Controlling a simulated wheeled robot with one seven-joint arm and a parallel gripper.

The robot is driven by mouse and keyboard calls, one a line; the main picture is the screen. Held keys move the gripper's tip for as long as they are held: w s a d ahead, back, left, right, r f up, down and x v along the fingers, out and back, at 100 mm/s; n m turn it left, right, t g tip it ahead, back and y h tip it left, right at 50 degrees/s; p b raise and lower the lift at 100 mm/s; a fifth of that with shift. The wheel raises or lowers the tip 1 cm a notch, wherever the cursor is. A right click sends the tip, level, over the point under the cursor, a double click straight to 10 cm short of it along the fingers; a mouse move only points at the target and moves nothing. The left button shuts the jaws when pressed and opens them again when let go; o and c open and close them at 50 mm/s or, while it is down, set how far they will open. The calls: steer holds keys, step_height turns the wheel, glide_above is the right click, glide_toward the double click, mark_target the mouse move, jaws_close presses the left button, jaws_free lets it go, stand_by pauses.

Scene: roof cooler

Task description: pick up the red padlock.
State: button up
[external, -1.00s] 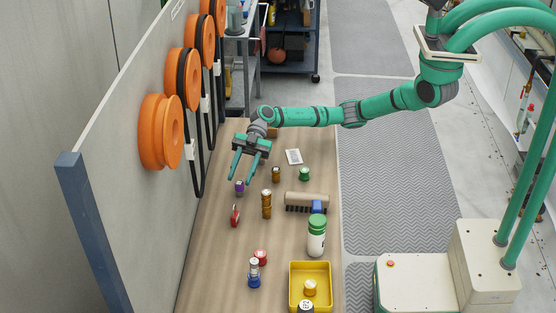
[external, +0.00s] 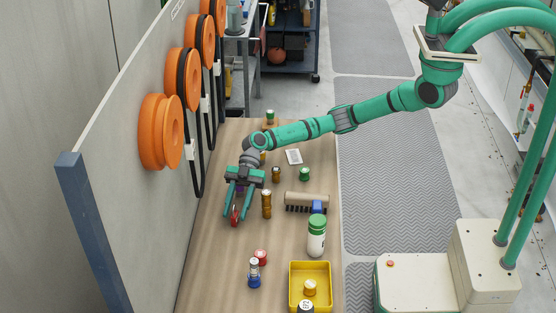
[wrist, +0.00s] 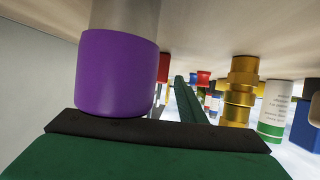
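The red padlock (external: 235,216) lies on the wooden table near the left panel, in the external view. My gripper (external: 237,218) is low over the table with its two green fingers apart, and the padlock shows between the fingertips; whether they touch it cannot be told. A purple-capped fitting (external: 240,188) stands close to the palm, between the fingers. In the wrist view this purple fitting (wrist: 117,75) fills the left and hides much. A small red patch (wrist: 163,68) beside it may be the padlock. One finger shows in the wrist view.
A brass fitting (external: 266,204) stands just right of the fingers. A brush (external: 307,200) and a white bottle with a green cap (external: 316,238) are farther right. A yellow bin (external: 292,280) and a blue-based fitting (external: 254,275) are nearer the front. The panel borders the left.

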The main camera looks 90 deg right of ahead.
mark_target(235, 217)
steer(key=shift+x, duration=1.25)
steer(key=shift+r, duration=0.1)
jaws_close()
